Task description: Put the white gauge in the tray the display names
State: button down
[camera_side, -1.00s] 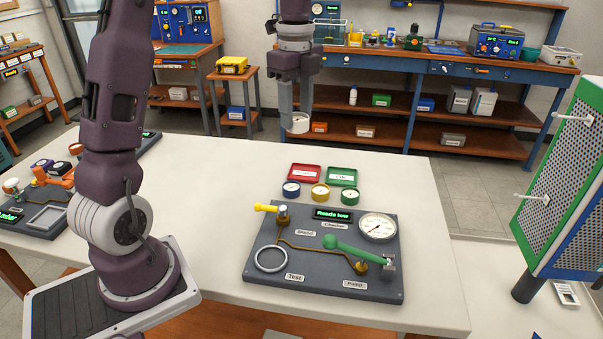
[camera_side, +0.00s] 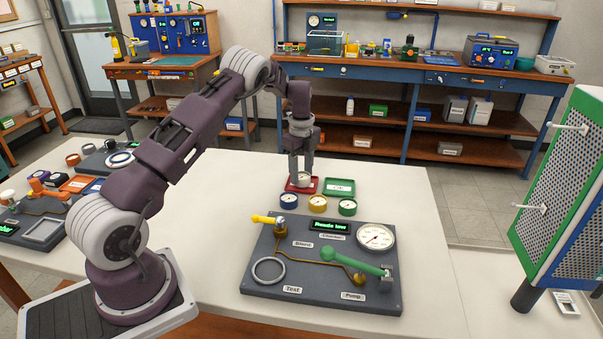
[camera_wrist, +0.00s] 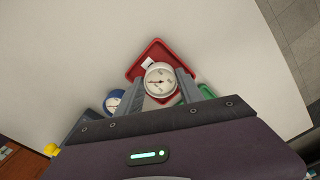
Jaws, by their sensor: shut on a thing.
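My gripper (camera_side: 302,180) is shut on the white gauge (camera_side: 304,180), which is upright over the red tray (camera_side: 290,186). In the wrist view the white gauge (camera_wrist: 160,82) sits between the fingers with the red tray (camera_wrist: 152,47) around and below it; whether it touches the tray floor I cannot tell. The green tray (camera_side: 339,187) is just to the right, with a label too small to read. The display (camera_side: 330,226) on the dark test board (camera_side: 265,290) shows green text that looks like "Reads low".
Blue (camera_side: 289,201), yellow (camera_side: 318,204) and green (camera_side: 347,207) gauges stand in front of the trays. The board carries a large dial (camera_side: 376,237), a green lever (camera_side: 350,261), a yellow-handled valve (camera_side: 266,219) and an empty ring (camera_side: 268,271). The table behind the trays is clear.

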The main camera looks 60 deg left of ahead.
aim_at(301, 175)
jog(key=shift+f, duration=0.3)
jog(key=c, duration=0.7)
grip_release()
jog(key=shift+c, duration=0.2)
notch_tip(301, 175, up, 12)
jog(key=s+d+r+n+t, duration=0.1)
jog(key=s+d+r+n, duration=0.35)
jog(key=d+r, duration=0.3)
jog(key=s+d+r+n+t, duration=0.25)
jog(key=s+d+r, duration=0.25)
jog(key=d+r, duration=0.3)
jog(key=s+d+r+n, duration=0.35)
jog(key=s+d, duration=0.45)
jog(key=s, duration=0.3)
jog(key=s+d+f+n+t, duration=0.1)
jog(key=s+d+f+n, duration=0.1)
jog(key=s, duration=0.4)
jog(key=s+d+f+n+t, duration=0.1)
jog(key=s+d+f+n, duration=0.1)
jog(key=s, duration=0.5)
jog(key=shift+f+n, duration=0.65)
jog(key=shift+f, duration=0.2)
